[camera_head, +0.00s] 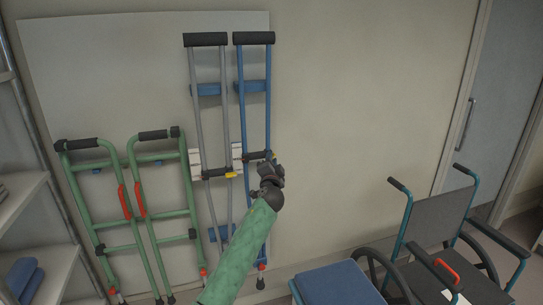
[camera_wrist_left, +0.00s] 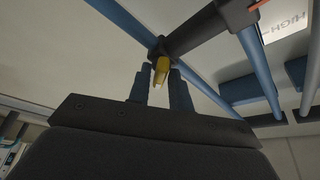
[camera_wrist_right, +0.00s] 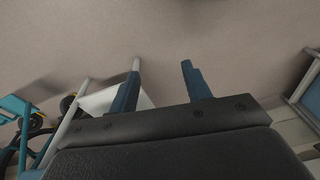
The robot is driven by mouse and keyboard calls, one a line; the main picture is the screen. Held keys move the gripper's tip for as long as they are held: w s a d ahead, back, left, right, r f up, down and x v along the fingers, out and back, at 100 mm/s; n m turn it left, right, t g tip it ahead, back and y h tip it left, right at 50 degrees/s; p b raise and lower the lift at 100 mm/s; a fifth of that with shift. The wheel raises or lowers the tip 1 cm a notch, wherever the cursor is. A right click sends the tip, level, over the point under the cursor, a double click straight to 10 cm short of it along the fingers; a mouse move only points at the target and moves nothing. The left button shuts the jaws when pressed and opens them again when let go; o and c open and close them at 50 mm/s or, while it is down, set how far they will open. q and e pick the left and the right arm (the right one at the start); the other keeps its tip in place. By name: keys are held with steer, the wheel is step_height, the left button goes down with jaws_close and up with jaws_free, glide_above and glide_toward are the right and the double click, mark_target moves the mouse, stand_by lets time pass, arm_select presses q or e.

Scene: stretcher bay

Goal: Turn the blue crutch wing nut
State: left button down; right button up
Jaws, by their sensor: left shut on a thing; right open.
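The blue crutch (camera_head: 242,110) leans on the wall panel, to the right of a grey crutch (camera_head: 196,110). Its black handgrip (camera_wrist_left: 205,32) crosses between blue tubes in the left wrist view. A yellow wing nut (camera_wrist_left: 161,68) at the grip's end sits between the fingertips of my left gripper (camera_wrist_left: 160,82), which is shut on it. In the head view my left gripper (camera_head: 268,171) covers this nut. The grey crutch has its own yellow wing nut (camera_head: 230,175). My right gripper (camera_wrist_right: 160,75) is open and empty, outside the head view.
Two green walking frames (camera_head: 115,222) stand to the left. A wheelchair (camera_head: 440,240) and a blue-topped seat or box (camera_head: 338,284) stand at the right. A shelf (camera_head: 25,195) is at the far left. A card marked HIGH (camera_wrist_left: 287,27) is behind the crutch.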

steer(key=s+d+f+t+p, duration=0.1)
steer(key=s+d+f+p, duration=0.2)
steer(key=f, duration=0.4)
steer(key=s+d+f+p, duration=0.2)
steer(key=f+p, duration=0.2)
steer(key=f, duration=0.4)
arm_select(q)
steer(key=shift+r+m+g+h+p, duration=0.1)
steer(key=shift+m+g+h+p, duration=0.35)
steer(key=shift+m+p, duration=0.95)
steer(key=shift+m+g+h+p, duration=0.15)
steer(key=shift+m+g+p, duration=0.55)
steer(key=shift+m, duration=1.3)
arm_select(e)
steer(key=s+d+f, duration=0.2)
steer(key=s, duration=0.8)
steer(key=shift+s+d+f+g, duration=0.2)
steer(key=shift+s+f+g, duration=0.05)
steer(key=shift+s+g, duration=0.05)
arm_select(q)
steer(key=c, duration=1.5)
jaws_free()
steer(key=shift+d, duration=0.1)
steer(key=shift+o, duration=0.2)
